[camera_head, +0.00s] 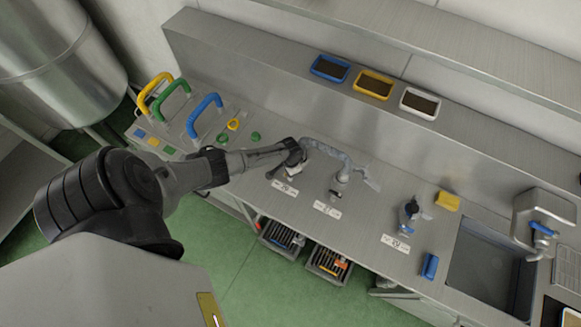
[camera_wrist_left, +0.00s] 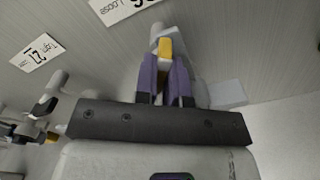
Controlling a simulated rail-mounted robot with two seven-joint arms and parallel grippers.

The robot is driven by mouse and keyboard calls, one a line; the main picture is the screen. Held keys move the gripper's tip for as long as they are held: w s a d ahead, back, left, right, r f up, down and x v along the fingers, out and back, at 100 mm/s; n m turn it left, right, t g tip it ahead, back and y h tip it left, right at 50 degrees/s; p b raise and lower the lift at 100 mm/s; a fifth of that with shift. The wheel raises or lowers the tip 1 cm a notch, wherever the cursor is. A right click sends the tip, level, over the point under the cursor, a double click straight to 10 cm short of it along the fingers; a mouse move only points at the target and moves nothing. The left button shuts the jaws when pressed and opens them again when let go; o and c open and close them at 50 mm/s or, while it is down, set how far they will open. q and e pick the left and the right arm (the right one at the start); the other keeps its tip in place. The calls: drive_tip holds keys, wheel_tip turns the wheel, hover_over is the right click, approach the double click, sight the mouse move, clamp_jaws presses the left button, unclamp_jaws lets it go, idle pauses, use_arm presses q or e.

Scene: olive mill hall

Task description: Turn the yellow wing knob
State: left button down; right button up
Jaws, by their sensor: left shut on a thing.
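The yellow wing knob (camera_wrist_left: 165,49) shows in the left wrist view as a narrow yellow piece between two purple fingers, in front of a grey fitting. My left gripper (camera_wrist_left: 166,76) is shut on it from both sides. In the head view my left gripper (camera_head: 293,153) is at the leftmost of three fittings on the steel counter, and it hides the knob there. How far the knob is turned cannot be told. My right gripper is in neither view.
A middle fitting (camera_head: 341,183) and a right fitting (camera_head: 411,211) stand along the counter, with printed labels in front. Blue, green and yellow arched handles (camera_head: 205,113) rise at the left. A yellow block (camera_head: 447,201), a blue block (camera_head: 430,266) and a sink (camera_head: 488,270) lie right.

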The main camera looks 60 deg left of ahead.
use_arm(q)
drive_tip(key=m+b, duration=0.1)
drive_tip(key=m, duration=0.4)
drive_tip(key=shift+f+m, duration=0.15)
drive_tip(key=shift+m, duration=0.25)
drive_tip(key=m+b, duration=0.2)
drive_tip(key=m, duration=0.3)
drive_tip(key=shift+m, duration=0.3)
drive_tip(key=c, duration=1.4)
unclamp_jaws()
drive_tip(key=shift+c, duration=0.2)
drive_tip(key=shift+o, duration=1.2)
drive_tip(key=shift+r, duration=0.2)
